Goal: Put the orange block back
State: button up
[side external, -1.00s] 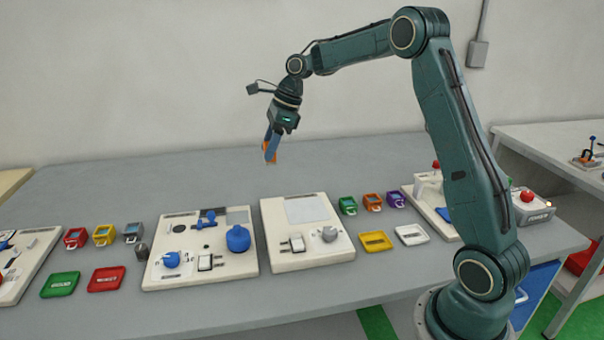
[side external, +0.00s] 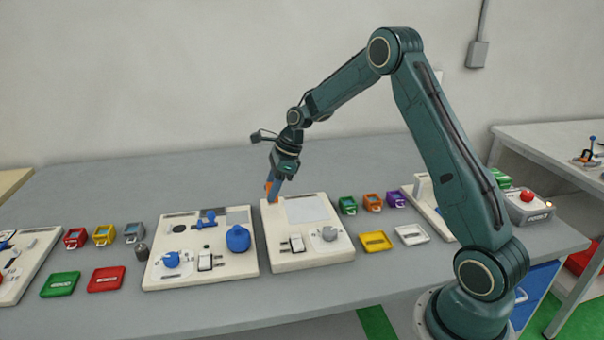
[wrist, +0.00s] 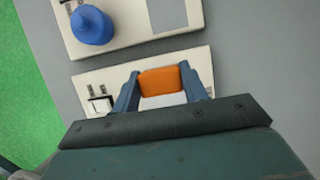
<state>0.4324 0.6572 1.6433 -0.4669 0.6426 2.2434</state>
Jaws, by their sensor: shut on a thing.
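The orange block (wrist: 162,84) is held between the two blue-grey fingers of my gripper (wrist: 160,73) in the wrist view. In the side view, part of the block (side external: 268,188) shows at the tips of my gripper (side external: 272,192), partly hidden by a finger. My gripper points down at the far left corner of a cream panel (side external: 290,262). I cannot tell how far the block is above the panel. The panel carries a pale grey rectangle (side external: 306,209), a white switch (side external: 297,243) and a grey knob (side external: 329,234).
A second cream panel (side external: 210,273) with a blue bulb (side external: 238,238) stands to the left. Small green, orange and purple devices (side external: 372,202) and yellow (side external: 376,241) and white trays (side external: 411,235) lie to the right. The table behind the panels is clear.

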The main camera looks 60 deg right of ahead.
jog(key=shift+f, duration=2.05)
jog(key=shift+f, duration=0.15)
jog(key=o, duration=0.9)
jog(key=v, duration=1.2)
jog(key=shift+r, duration=0.2)
